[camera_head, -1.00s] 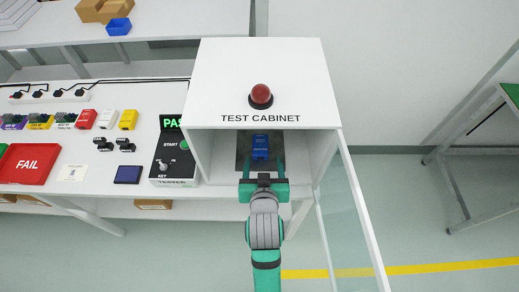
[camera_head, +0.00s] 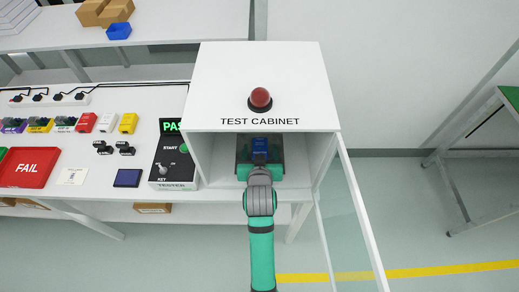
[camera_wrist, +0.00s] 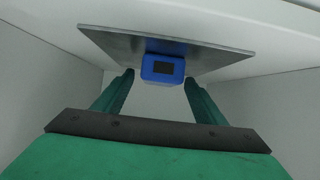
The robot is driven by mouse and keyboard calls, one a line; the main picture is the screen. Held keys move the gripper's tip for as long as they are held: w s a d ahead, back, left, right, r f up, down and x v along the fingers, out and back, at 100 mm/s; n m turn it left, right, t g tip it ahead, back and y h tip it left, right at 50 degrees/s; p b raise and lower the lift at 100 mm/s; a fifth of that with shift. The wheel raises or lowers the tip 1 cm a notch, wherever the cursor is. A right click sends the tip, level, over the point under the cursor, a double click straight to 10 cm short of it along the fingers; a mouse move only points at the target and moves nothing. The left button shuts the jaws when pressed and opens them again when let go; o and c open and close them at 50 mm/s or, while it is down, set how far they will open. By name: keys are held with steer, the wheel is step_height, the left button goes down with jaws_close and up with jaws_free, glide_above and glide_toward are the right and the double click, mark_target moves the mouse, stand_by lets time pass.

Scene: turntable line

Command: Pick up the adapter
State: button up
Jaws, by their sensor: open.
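The blue adapter (camera_head: 260,146) sits inside the test cabinet (camera_head: 262,88), on a dark metal plate. In the wrist view the adapter (camera_wrist: 163,67) shows a dark square on its face, and the grey plate (camera_wrist: 215,60) lies behind and around it. My gripper (camera_wrist: 158,84) is open, with one green finger on each side and just short of the adapter, and nothing is held. In the head view my gripper (camera_head: 260,165) reaches into the cabinet opening and hides the lower part of the adapter.
The cabinet's glass door (camera_head: 348,220) stands open at the right. Its side walls and top close in around my gripper. The tester (camera_head: 174,155) stands just left of the cabinet, with a red FAIL tray (camera_head: 28,167) and several adapters farther left.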

steer(key=shift+x, duration=0.9)
steer(key=c, duration=1.3)
steer(key=shift+r, duration=0.2)
